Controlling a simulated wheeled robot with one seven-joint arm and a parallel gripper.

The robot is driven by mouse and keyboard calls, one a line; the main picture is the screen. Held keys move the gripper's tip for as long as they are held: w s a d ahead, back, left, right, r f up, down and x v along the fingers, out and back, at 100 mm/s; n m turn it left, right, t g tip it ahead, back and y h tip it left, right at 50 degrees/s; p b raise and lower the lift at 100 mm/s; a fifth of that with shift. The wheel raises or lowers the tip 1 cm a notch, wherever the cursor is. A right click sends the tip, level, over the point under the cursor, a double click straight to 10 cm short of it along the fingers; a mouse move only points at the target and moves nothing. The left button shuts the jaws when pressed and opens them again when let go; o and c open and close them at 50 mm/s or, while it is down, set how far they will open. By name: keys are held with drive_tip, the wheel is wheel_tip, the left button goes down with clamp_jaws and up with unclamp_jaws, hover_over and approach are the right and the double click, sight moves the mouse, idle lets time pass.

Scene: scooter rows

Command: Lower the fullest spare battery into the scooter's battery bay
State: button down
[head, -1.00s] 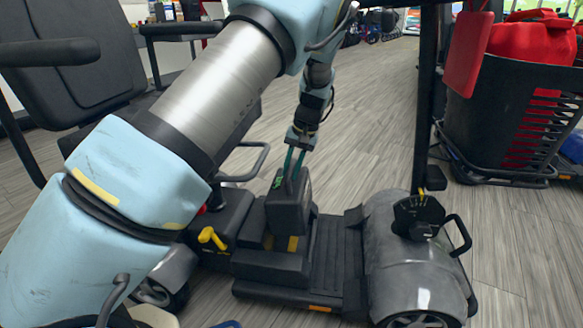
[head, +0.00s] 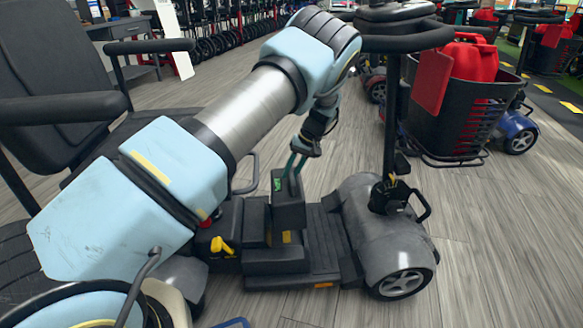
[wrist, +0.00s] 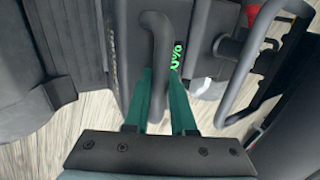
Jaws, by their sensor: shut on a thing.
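A dark battery (head: 289,212) with a small green display hangs upright from my gripper (head: 293,178), over the scooter's low deck. In the wrist view, my gripper's teal fingers (wrist: 158,85) are shut on the battery's grey loop handle (wrist: 157,40). Green digits ending in a percent sign show there, partly hidden by a finger. The scooter (head: 330,240) has a black footboard and a grey front cover. A yellow mark shows just under the battery, by a black housing (head: 275,262) that looks like the bay. I cannot tell whether the battery touches it.
A yellow lever (head: 220,245) stands left of the housing. The scooter's seat (head: 50,85) and armrest are at the left. Its steering column (head: 390,120) rises at the right. Grey floor is open at the right.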

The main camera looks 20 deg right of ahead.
drive_tip(key=shift+f, duration=0.25)
drive_tip(key=shift+f+b, duration=4.15)
drive_tip(key=shift+f, duration=1.8)
drive_tip(key=shift+a+f, duration=0.15)
drive_tip(key=shift+f, duration=0.35)
drive_tip(key=c, duration=1)
unclamp_jaws()
drive_tip(key=shift+c, duration=0.2)
drive_tip(key=o, duration=0.4)
drive_tip(key=shift+s, duration=0.1)
drive_tip(key=shift+c, duration=0.2)
drive_tip(key=p+v, duration=0.2)
drive_tip(key=v, duration=0.9)
drive_tip(key=shift+p, duration=0.4)
